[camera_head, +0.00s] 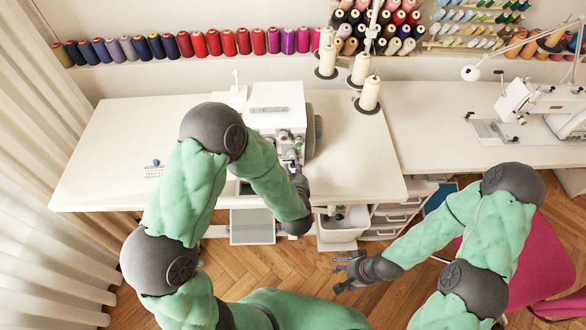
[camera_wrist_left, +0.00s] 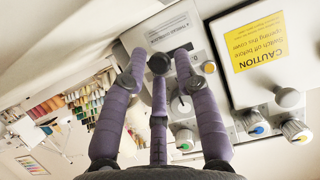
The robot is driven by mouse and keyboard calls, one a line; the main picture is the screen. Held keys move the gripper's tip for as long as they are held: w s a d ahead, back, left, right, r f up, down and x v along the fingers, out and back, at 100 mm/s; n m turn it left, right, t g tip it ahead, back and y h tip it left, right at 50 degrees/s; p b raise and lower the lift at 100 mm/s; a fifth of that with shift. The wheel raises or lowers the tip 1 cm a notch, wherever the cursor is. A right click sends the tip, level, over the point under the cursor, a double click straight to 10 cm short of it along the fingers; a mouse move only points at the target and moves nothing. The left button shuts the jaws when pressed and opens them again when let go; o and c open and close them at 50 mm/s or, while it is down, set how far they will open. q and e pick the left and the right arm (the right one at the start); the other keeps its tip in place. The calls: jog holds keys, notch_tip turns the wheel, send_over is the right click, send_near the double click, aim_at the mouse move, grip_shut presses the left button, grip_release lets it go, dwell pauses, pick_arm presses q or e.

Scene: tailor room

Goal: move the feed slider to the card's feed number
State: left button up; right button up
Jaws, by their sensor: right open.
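The white sewing machine (camera_head: 285,112) stands on the table, with small knobs on its front. My left gripper (camera_head: 296,160) is at that front. In the left wrist view its purple fingers (camera_wrist_left: 160,60) reach over a pale panel with a printed label (camera_wrist_left: 176,28). The side fingertips are apart, with a dark round tip between them. I cannot tell whether they grip anything, and I cannot make out the feed slider. A small card-like item (camera_head: 153,173) lies on the table at left, too small to read. My right gripper (camera_head: 345,270) is open and empty, below the table edge.
Thread cones (camera_head: 369,95) stand behind right. A second machine (camera_head: 535,100) is at right. The left tabletop (camera_head: 115,135) is mostly clear.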

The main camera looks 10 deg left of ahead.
pick_arm(q)
jog(key=v, duration=1.2)
dwell(0.6)
